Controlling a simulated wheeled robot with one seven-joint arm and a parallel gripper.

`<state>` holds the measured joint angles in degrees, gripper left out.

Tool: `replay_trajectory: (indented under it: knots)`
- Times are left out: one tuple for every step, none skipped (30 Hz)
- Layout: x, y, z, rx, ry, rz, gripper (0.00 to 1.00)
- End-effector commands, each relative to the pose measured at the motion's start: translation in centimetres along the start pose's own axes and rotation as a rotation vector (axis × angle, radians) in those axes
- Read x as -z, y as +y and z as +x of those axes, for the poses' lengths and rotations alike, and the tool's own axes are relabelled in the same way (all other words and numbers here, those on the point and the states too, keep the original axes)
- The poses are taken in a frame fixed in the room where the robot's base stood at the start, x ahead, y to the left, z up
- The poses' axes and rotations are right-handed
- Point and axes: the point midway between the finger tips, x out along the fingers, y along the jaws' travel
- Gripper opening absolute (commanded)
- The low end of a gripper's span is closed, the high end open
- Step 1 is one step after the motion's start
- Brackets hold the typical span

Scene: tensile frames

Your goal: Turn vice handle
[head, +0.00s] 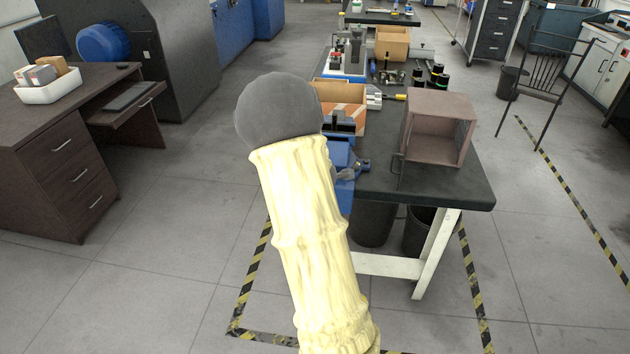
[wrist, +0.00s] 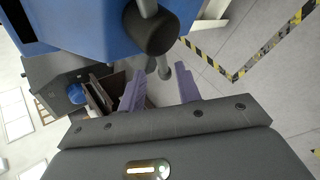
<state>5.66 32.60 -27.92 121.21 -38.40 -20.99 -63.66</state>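The blue vice (head: 345,188) sits at the near left edge of the dark workbench, partly hidden behind my yellow-sleeved arm. In the wrist view the blue vice body (wrist: 85,25) fills the upper left. A dark round screw end (wrist: 150,32) sticks out of it, with the grey vice handle (wrist: 162,66) running through it and ending in a small knob. My gripper (wrist: 160,82) is open, its two purple fingers apart. The handle's knobbed end appears between the fingertips; I cannot tell whether they touch. The gripper is hidden in the head view.
On the workbench (head: 470,189) a rusty open box (head: 440,125) stands right of the vice, with an orange-brown bin (head: 345,95) behind. Dark bins (head: 374,225) stand below. A brown desk (head: 60,150) is at left. Floor between desk and bench is clear.

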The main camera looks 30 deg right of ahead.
Motion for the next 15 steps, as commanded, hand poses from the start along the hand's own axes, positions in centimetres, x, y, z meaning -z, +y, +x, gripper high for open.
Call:
replay_trajectory:
  knots:
    - [0.0,0.1,-0.9,-0.002,0.0,0.002,0.33]
    - [0.0,0.1,-1.4,-0.003,0.0,0.002,0.33]
    - [0.0,0.1,-2.0,-0.003,0.001,0.002,0.33]
    - [0.0,0.1,-2.5,-0.003,0.001,0.002,0.33]
    - [0.0,0.1,-2.9,-0.003,0.0,0.002,0.33]
    - [0.0,0.1,-3.6,-0.003,0.0,0.002,0.33]
    - [0.0,0.0,-4.0,-0.002,0.0,0.002,0.33]
    - [0.0,0.0,-4.5,-0.003,0.0,0.003,0.33]
    - [-0.1,0.1,-5.1,-0.004,0.0,0.003,0.33]
    - [-0.1,0.1,-5.5,-0.004,-0.001,0.003,0.33]
    - [-0.1,0.1,-6.0,-0.003,-0.001,0.003,0.33]
    - [-0.1,0.1,-6.6,-0.004,-0.001,0.004,0.33]
    - [-0.1,0.1,-7.0,-0.004,-0.001,0.004,0.33]
    - [-0.1,0.1,-7.5,-0.004,-0.001,0.004,0.33]
    - [-0.1,0.1,-8.0,-0.004,-0.002,0.004,0.33]
